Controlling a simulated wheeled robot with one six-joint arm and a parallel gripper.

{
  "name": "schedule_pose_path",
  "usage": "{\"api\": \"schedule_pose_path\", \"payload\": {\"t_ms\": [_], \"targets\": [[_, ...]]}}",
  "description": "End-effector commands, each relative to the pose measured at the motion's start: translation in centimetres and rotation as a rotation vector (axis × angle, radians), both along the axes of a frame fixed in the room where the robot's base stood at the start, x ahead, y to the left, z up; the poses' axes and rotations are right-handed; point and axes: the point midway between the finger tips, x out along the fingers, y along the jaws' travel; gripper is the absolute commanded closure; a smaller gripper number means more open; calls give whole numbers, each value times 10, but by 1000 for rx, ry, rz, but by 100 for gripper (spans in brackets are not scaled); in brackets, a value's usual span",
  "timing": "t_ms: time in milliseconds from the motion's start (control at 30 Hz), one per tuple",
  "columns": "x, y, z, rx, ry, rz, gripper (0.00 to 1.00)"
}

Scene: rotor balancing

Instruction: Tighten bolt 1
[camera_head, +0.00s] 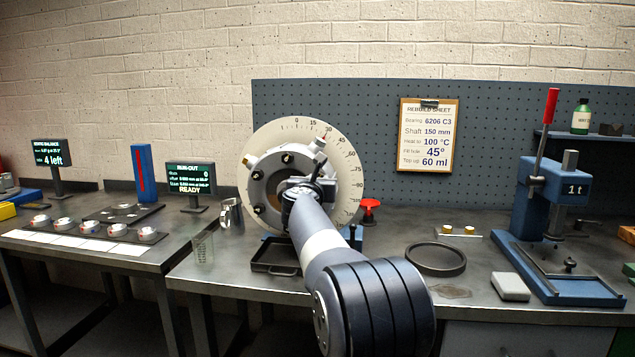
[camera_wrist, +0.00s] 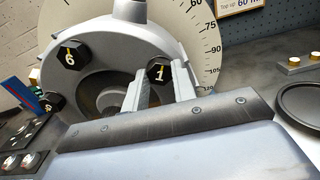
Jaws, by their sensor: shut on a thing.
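Bolt 1 (camera_wrist: 158,73), a black hex head with a yellow 1, sits on the grey hub (camera_wrist: 120,50) in front of the dial in the wrist view. My gripper (camera_wrist: 161,82) has one finger on each side of this bolt head and is shut on it. In the head view my gripper (camera_head: 305,188) reaches the hub, and the arm hides bolt 1 there. Bolt 6 (camera_wrist: 70,55) sits up and left of bolt 1 on the same hub. Another black bolt (camera_wrist: 50,103) shows lower left, its number hard to read.
A pale dial (camera_head: 345,165) with degree marks stands behind the hub. A black tray (camera_head: 275,268) lies below it. A dark ring (camera_head: 436,258) and a press (camera_head: 560,210) are to the right. A run-out display (camera_head: 190,178) reading READY stands left.

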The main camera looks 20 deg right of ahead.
Motion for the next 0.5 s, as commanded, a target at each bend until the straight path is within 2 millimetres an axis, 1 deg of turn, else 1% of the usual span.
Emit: {"api": "schedule_pose_path", "payload": {"t_ms": [67,100,333,367,500], "targets": [[0,0,-3,4,2,-1,97],[0,0,-3,4,2,-1,73],[0,0,-1,1,2,0,54],[0,0,-1,1,2,0,53],[0,0,-1,1,1,0,53]]}}
